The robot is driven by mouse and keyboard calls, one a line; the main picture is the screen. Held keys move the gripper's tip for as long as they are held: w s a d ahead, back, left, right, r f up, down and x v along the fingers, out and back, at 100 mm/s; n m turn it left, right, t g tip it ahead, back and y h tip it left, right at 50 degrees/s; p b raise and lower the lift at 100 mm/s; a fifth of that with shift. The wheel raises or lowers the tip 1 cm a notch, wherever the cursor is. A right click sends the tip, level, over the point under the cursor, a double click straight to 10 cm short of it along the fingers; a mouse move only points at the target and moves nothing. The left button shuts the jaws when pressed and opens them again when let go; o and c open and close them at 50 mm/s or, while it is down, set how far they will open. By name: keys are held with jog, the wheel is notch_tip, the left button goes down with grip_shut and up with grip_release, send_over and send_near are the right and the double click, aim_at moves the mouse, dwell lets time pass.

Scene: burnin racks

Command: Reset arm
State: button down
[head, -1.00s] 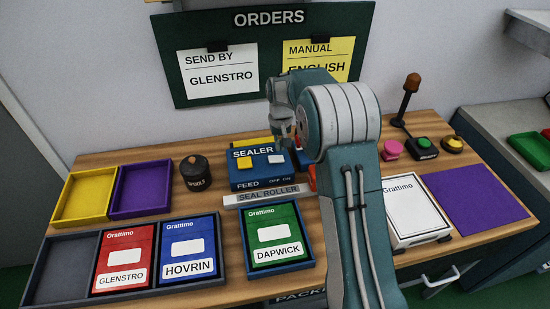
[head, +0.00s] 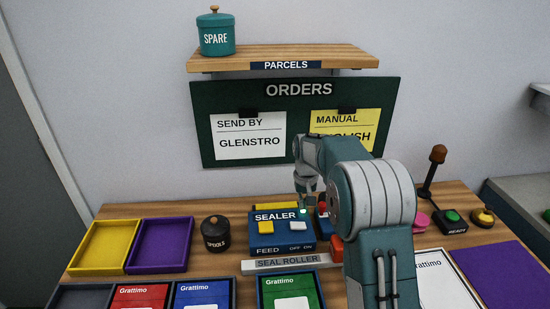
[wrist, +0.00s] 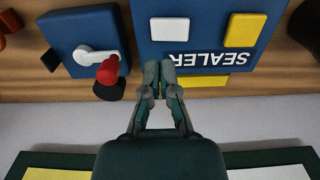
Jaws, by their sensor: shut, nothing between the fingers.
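My arm reaches over the wooden bench in the head view. My gripper (head: 306,206) hangs just above the back right part of the blue sealer (head: 268,246). In the wrist view the gripper (wrist: 158,65) is shut with its fingertips together and nothing between them. Its tips show near the edge of the sealer (wrist: 213,47), below its white switch (wrist: 169,30). A yellow button (wrist: 245,30) is on the sealer to the right. I cannot tell whether the fingertips touch the sealer.
The orders board (head: 296,160) is on the wall behind, under a shelf (head: 285,60) with a teal spare jar (head: 215,40). Yellow (head: 78,270) and purple (head: 132,267) trays stand left.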

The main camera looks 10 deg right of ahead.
jog(key=s+r+t, duration=0.3)
jog(key=s+r, duration=1.2)
jog(key=s, duration=0.1)
jog(key=s+t, duration=0.2)
jog(key=s, duration=1.8)
jog(key=shift+t, duration=0.3)
